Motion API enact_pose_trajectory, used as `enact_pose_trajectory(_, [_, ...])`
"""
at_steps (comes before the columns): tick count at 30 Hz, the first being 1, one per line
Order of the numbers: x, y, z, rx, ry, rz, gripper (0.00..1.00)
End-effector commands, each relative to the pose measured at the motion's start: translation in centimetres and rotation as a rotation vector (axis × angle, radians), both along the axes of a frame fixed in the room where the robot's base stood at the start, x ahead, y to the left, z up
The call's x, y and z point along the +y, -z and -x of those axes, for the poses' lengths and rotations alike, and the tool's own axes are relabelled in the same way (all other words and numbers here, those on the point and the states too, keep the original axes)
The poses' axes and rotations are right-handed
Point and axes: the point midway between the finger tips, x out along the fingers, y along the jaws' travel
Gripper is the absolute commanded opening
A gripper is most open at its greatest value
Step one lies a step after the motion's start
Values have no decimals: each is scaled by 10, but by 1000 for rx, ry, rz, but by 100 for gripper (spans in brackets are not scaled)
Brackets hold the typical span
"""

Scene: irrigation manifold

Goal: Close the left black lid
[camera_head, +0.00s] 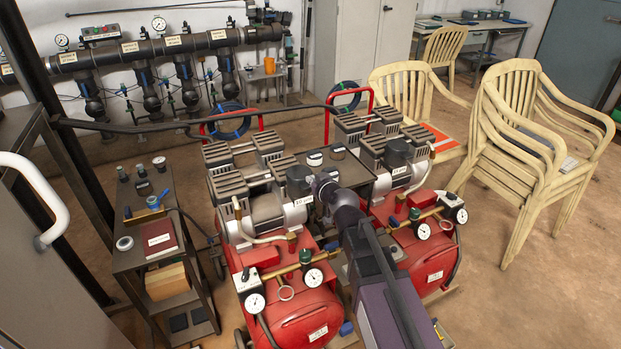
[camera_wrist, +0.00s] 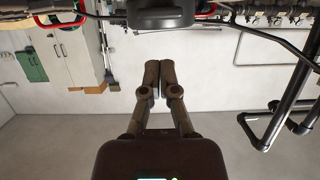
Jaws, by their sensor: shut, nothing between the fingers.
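Between the two red compressors, a dark panel carries two small round black caps with pale rims, a left one (camera_head: 314,158) and a right one (camera_head: 337,152). Larger black cylindrical covers also show, one on the left compressor (camera_head: 299,180) and one on the right compressor (camera_head: 398,151). I cannot tell which of these is the left black lid, or whether it is open. My gripper (camera_wrist: 159,68) is shut and empty, its fingers side by side in the wrist view. A dark rounded block (camera_wrist: 162,15) shows beyond the fingertips. In the head view my arm reaches over the compressors and hides the fingertips.
A dark pipe manifold (camera_head: 170,45) runs along the back wall. A narrow cart (camera_head: 125,258) holds a red book and small parts at left. Stacked cream chairs (camera_head: 530,150) stand at right, with open floor in front. Gauges and hoses stick out around the compressor tanks.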

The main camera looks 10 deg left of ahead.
Motion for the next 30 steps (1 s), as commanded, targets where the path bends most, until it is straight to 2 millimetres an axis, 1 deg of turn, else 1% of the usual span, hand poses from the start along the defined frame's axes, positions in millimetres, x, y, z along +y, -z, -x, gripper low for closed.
enact_pose_trajectory(1, [-5, 6, 8, 0, 0, 0, 0])
enact_pose_trajectory(9, [-28, 21, 39, 0, 1, 0, 0])
enact_pose_trajectory(15, [-41, 29, 56, 1, -1, -1, 0])
enact_pose_trajectory(21, [-47, 31, 63, 0, -1, 1, 0])
enact_pose_trajectory(30, [-47, 31, 63, 0, -1, 1, 0])
